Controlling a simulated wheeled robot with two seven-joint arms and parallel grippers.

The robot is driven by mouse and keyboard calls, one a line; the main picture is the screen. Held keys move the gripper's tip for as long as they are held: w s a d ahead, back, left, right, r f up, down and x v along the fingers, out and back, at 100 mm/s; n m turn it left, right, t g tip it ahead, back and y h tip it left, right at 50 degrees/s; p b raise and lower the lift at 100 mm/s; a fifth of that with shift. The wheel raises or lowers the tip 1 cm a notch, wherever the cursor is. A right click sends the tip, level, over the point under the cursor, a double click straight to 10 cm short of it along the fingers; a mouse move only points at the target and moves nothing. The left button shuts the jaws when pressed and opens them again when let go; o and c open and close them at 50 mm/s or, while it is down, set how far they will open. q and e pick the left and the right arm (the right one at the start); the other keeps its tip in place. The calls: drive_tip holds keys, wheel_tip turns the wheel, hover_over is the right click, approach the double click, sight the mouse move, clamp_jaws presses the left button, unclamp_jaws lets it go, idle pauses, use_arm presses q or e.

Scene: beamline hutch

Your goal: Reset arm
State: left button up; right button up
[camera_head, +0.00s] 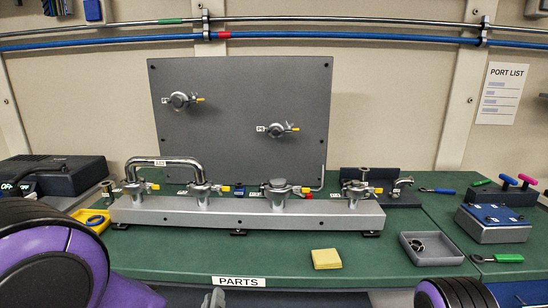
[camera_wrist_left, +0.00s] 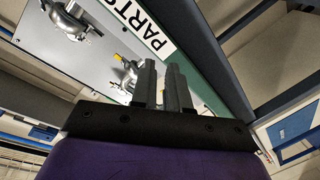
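My left gripper (camera_head: 214,298) shows at the bottom edge of the head view, just below the table's front edge and left of the PARTS label (camera_head: 238,282). In the left wrist view its two grey fingers (camera_wrist_left: 163,85) stand close together, with only a narrow gap and nothing seen between them. My right gripper is out of view; only a purple part of my right arm shows at the bottom right.
A green table (camera_head: 190,255) carries a grey manifold rail (camera_head: 260,216) with clamped fittings and a bent pipe (camera_head: 165,163). A dark upright panel (camera_head: 240,100) stands behind. A yellow block (camera_head: 326,259), grey tray (camera_head: 408,250) and blue-topped box (camera_head: 493,222) sit at front and right.

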use_arm(q)
drive_tip(key=s+a+f+m+g, duration=0.1)
drive_tip(key=s+a+f+g, duration=0.25)
drive_tip(key=f, duration=0.55)
drive_tip(key=s+a+f+m+g, duration=0.1)
drive_tip(key=s+a+f+g, duration=0.3)
drive_tip(key=f, duration=0.5)
drive_tip(key=s+a+f+g, duration=0.3)
drive_tip(key=s+a+f, duration=0.2)
drive_tip(key=s, duration=0.5)
drive_tip(key=s+a+f+g+y, duration=0.1)
drive_tip(key=s+a+f+g, duration=0.2)
drive_tip(key=s+f, duration=0.3)
drive_tip(key=s+a, duration=0.1)
drive_tip(key=s, duration=0.3)
drive_tip(key=shift+s+a+f+y, duration=0.3)
drive_tip(key=shift+s+a+f, duration=0.05)
drive_tip(key=shift+f, duration=0.05)
